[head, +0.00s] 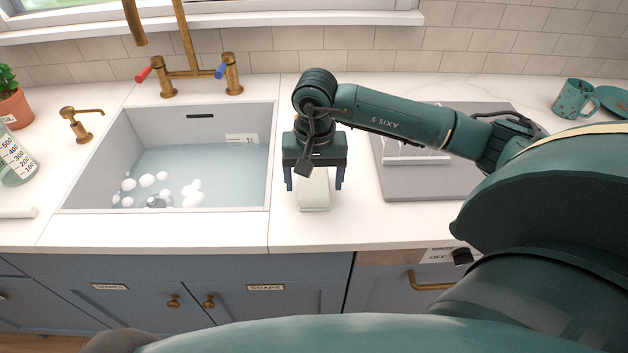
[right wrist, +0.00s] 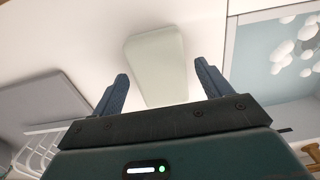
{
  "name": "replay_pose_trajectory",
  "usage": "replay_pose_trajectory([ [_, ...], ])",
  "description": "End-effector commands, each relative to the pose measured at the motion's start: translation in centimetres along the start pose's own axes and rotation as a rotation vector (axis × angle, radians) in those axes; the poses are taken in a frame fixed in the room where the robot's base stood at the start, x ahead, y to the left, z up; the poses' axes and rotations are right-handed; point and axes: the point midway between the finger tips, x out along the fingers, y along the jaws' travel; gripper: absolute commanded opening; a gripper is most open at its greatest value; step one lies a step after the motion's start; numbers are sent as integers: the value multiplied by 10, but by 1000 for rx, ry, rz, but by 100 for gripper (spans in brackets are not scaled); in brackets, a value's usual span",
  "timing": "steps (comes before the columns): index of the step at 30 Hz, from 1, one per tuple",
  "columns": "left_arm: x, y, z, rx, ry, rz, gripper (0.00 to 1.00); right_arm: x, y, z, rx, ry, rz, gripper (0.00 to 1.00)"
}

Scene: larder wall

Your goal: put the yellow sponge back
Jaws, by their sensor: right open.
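A pale, greenish-white block (head: 314,196) with rounded corners lies on the white counter just right of the sink; it also shows in the right wrist view (right wrist: 156,52). No plainly yellow sponge is in view, and I cannot tell whether this block is the sponge. My right gripper (head: 314,187) points down over the block, open, with one blue finger to each side of it. In the right wrist view the gripper (right wrist: 161,72) is empty, and the block extends beyond the fingertips. I cannot tell how high the fingertips are. My left gripper is not in view.
The sink (head: 90,180) holds water, white suds and a partly sunk object. A grey mat (head: 430,188) with a white rack (head: 415,158) lies right of the gripper. A speckled mug (head: 573,99) stands at far right. The counter in front of the block is clear.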

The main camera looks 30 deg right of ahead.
Motion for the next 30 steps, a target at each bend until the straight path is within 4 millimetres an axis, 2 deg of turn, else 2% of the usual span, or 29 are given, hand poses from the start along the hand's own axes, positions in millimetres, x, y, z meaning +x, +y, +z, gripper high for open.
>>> replay_pose_trajectory([
  [4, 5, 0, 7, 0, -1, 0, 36, -30, -1, -1, -1, 7, -4, 77],
  [9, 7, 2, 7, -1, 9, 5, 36, -68, 0, -1, -1, 8, -4, 77],
  [15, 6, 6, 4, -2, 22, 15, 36, -99, 0, 0, 0, 3, -2, 77],
  [21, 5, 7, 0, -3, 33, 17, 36, -110, 0, 0, -1, 1, 0, 77],
  [30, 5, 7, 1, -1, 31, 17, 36, -110, 0, 0, 0, 1, -1, 77],
])
